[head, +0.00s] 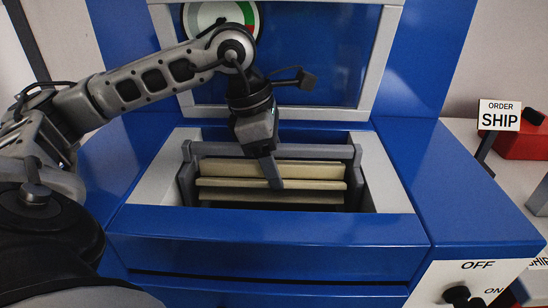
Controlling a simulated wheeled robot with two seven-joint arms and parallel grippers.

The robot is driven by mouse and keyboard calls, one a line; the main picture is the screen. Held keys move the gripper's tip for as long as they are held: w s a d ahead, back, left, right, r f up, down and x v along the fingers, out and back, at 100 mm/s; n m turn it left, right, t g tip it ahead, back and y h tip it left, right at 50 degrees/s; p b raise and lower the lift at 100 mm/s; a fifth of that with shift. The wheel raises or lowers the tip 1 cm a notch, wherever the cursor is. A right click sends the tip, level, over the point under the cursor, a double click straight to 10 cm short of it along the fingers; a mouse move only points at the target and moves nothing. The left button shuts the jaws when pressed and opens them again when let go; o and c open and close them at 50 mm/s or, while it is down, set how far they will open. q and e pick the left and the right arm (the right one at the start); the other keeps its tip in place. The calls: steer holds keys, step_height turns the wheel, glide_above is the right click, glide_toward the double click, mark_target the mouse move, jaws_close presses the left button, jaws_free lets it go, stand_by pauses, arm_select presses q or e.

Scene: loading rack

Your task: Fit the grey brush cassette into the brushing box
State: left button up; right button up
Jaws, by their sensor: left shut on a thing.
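The grey brush cassette (322,152) has a grey frame with upright ends and cream-coloured slats. In the head view it sits in the opening of the blue brushing box (270,225), which has a light grey rim. Whether it is fully seated cannot be told. My left gripper (271,170) comes down from above at the middle of the cassette. It is shut on the cassette's grey rear bar, with one finger showing in front of the slats. The other finger and the cassette's lower part are hidden. My right gripper is not in view.
A blue panel with a light frame (384,60) and a round dial (207,20) stands behind the opening. A switch plate marked OFF (478,266) is at the lower right. An ORDER SHIP sign (499,116) and a red box (522,143) are at the right.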

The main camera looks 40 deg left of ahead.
arm_select(q)
step_height(320, 180, down, 2)
steer(key=shift+f+b, duration=0.2)
steer(key=shift+b, duration=0.7)
steer(key=shift+f+b, duration=0.45)
steer(key=shift+f, duration=0.05)
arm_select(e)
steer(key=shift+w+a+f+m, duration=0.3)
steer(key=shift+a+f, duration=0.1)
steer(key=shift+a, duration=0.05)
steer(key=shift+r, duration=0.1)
arm_select(q)
steer(key=o, duration=1.4)
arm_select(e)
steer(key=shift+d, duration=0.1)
arm_select(q)
steer(key=shift+o, duration=0.2)
steer(key=p+v, duration=0.2)
steer(key=v, duration=1.3)
steer(key=shift+r, duration=0.25)
steer(key=shift+s+a+r+p, duration=0.1)
steer(key=shift+s+r+p, duration=0.05)
steer(key=shift+r+p, duration=0.15)
steer(key=shift+f, duration=0.1)
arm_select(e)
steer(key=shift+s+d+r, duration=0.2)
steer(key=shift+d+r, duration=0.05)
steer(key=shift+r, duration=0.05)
